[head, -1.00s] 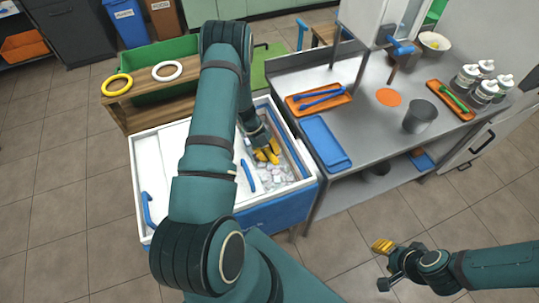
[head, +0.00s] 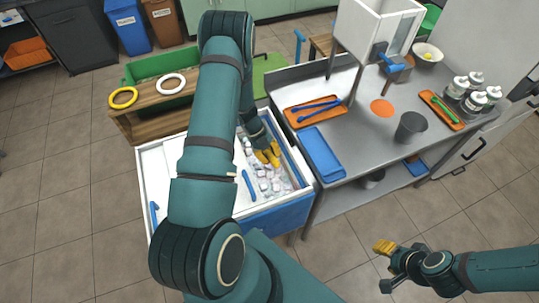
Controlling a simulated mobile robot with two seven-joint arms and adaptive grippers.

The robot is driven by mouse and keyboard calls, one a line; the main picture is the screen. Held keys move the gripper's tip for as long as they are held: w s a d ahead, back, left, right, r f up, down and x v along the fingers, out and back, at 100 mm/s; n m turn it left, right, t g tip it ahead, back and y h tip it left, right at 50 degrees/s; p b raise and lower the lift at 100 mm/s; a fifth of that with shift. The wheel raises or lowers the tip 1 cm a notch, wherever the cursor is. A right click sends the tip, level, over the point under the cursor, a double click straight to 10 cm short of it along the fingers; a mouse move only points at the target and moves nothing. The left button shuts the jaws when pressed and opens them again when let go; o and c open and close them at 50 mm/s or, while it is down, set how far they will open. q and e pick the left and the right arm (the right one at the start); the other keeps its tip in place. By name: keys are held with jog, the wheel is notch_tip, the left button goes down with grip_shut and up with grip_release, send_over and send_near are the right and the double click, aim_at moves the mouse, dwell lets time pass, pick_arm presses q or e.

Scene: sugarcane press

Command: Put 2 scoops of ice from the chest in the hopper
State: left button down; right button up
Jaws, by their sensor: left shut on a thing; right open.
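The white ice chest (head: 146,168) with a blue outside stands at centre-left, its right part open on pale ice cubes (head: 268,183). My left gripper (head: 268,156) reaches down into this opening, its yellow fingers just over the ice. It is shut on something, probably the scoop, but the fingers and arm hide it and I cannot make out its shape. The white box-shaped machine (head: 362,35) with a blue lever stands on the steel counter; I take its upper box for the hopper, whose inside I cannot see. My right gripper (head: 384,262) is open and empty over the floor at lower right.
The steel counter (head: 366,130) right of the chest holds a blue tray (head: 322,152), an orange tray with blue tongs (head: 317,110), a dark cup (head: 410,127) and white bottles (head: 470,92). A wooden bench (head: 150,120) with rings stands behind the chest.

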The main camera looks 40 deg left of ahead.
aim_at(274, 160)
pick_arm(q)
jog(key=shift+d+r+p, duration=0.1)
jog(key=shift+r+p, duration=0.3)
jog(key=shift+r, duration=0.75)
jog(key=shift+s+d+r, duration=0.1)
jog(key=shift+d+r, duration=0.1)
jog(key=shift+r, duration=0.8)
jog(key=shift+s+d+r+t+y, duration=0.2)
jog(key=shift+d+r+t+y, duration=0.1)
jog(key=shift+d+r+y, duration=0.25)
jog(key=shift+s+d+r+y+b, duration=0.3)
jog(key=shift+d+y+b, duration=0.1)
jog(key=shift+y, duration=0.15)
jog(key=shift+s+d+r+t+y+b, duration=0.2)
jog(key=shift+d+t+y+b, duration=0.1)
jog(key=shift+b, duration=0.2)
jog(key=shift+d+r, duration=0.15)
jog(key=shift+r, duration=0.1)
jog(key=shift+s, duration=0.1)
jog(key=shift+m, duration=0.3)
